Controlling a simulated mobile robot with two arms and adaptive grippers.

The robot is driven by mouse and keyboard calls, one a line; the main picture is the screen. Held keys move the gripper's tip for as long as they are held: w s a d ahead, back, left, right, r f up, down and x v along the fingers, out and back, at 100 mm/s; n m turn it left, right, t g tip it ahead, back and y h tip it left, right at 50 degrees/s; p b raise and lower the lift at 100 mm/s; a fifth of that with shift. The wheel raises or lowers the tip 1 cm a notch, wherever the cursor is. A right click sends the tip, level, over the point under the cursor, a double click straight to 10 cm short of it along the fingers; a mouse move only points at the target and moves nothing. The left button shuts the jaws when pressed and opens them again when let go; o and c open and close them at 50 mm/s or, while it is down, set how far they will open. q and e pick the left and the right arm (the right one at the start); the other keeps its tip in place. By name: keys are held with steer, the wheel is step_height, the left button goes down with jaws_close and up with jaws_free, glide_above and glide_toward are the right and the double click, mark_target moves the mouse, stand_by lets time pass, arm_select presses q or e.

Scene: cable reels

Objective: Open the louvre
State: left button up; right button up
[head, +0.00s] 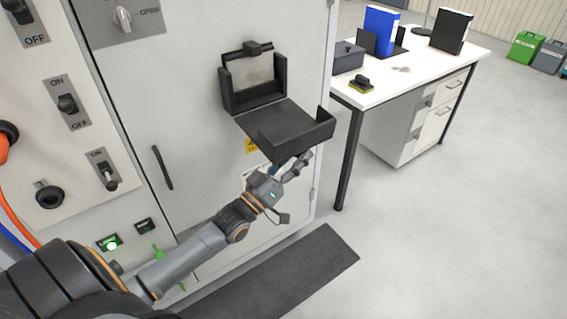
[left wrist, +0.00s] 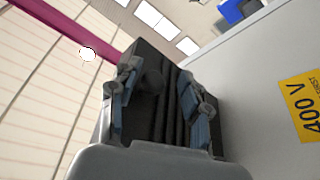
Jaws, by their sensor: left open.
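A black louvre-like unit is on the front of the light grey cabinet (head: 200,110). Its upright frame (head: 253,82) stands around a pale opening. A black tray-shaped flap (head: 290,130) juts out below the frame, roughly level. My left gripper (head: 296,163) is just under the flap's outer right part, pointing up at it. In the left wrist view the open fingers (left wrist: 158,105) stand apart before the dark, ribbed underside (left wrist: 165,75). Nothing is seen held between them. I cannot tell whether the fingers touch the flap. My right gripper is not in view.
A black door handle (head: 162,168) and several switches are on the cabinet, left of the flap. A yellow 400 V label (left wrist: 302,105) is beside the gripper. A white desk (head: 420,65) with binders stands right. A dark mat (head: 290,275) lies on the floor.

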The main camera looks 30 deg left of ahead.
arm_select(q)
steer(key=v, duration=1.1)
steer(key=shift+s+a, duration=0.25)
steer(key=s+a+f+g+y+p, duration=0.1)
steer(key=s+f+g+y, duration=0.15)
steer(key=f, duration=0.75)
steer(key=s+f+g+y+p, duration=0.1)
steer(key=f+g, duration=0.2)
steer(key=f, duration=0.8)
steer(key=s+a+f+g+y, duration=0.1)
steer(key=s+f+g, duration=0.15)
steer(key=f, duration=0.75)
steer(key=s+d+f+m+g+p, duration=0.1)
steer(key=s+d+f+g, duration=0.15)
steer(key=s+f, duration=0.4)
steer(key=s+d+f+m+g+p, duration=0.1)
steer(key=s+f+g, duration=0.3)
steer(key=s+f, duration=0.25)
steer(key=s+d+f+m+g, duration=0.1)
steer(key=s+d+f+g, duration=0.2)
steer(key=s, duration=0.5)
steer(key=s+d+f+m+g, duration=0.1)
steer(key=s+d+f+g, duration=0.2)
steer(key=s, duration=0.6)
step_height(320, 180, down, 2)
steer(key=shift+d+f+m+p, duration=0.15)
steer(key=shift+d+m+p, duration=0.1)
steer(key=shift+m+p, duration=0.15)
steer(key=shift+y, duration=0.25)
